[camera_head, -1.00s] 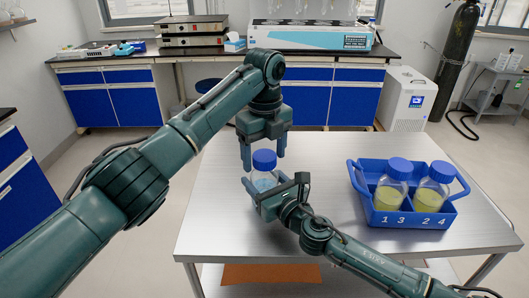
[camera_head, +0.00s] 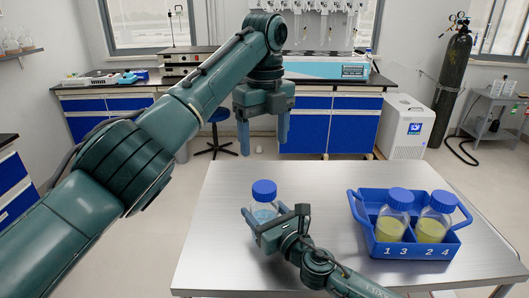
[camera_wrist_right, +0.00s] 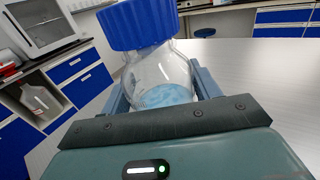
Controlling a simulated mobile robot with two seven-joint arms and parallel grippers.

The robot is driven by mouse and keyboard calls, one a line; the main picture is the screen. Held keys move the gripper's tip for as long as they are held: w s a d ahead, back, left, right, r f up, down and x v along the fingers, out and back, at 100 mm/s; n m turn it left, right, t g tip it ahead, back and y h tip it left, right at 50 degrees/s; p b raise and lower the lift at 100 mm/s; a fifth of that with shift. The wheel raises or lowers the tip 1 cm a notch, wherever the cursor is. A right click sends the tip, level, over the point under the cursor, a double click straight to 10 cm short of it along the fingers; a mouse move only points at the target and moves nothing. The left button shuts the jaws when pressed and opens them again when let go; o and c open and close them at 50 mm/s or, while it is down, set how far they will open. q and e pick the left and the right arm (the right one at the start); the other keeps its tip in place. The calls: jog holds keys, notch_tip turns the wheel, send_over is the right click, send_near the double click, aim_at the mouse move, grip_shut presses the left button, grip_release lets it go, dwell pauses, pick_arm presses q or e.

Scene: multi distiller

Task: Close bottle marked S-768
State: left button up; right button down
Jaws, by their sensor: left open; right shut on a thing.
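A clear bottle (camera_head: 264,212) with a blue cap (camera_head: 264,190) on its mouth and pale blue contents low inside stands on the metal table. It also shows large in the right wrist view (camera_wrist_right: 160,72), and no S-768 label is readable. My right gripper (camera_head: 265,222) is shut around the bottle's body, with its fingers on both sides in the right wrist view. My left gripper (camera_head: 263,138) is open and empty, pointing down above and behind the bottle, clear of the cap.
A blue rack (camera_head: 388,249) marked 1 3 2 4 stands on the right of the table (camera_head: 225,190) and holds two capped bottles (camera_head: 392,213) with yellow-green contents. The table's left part is clear. Blue cabinets and equipment line the back wall.

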jog(key=shift+c, duration=1.4)
grip_release()
jog(key=shift+s+d, duration=0.1)
jog(key=v, duration=1.3)
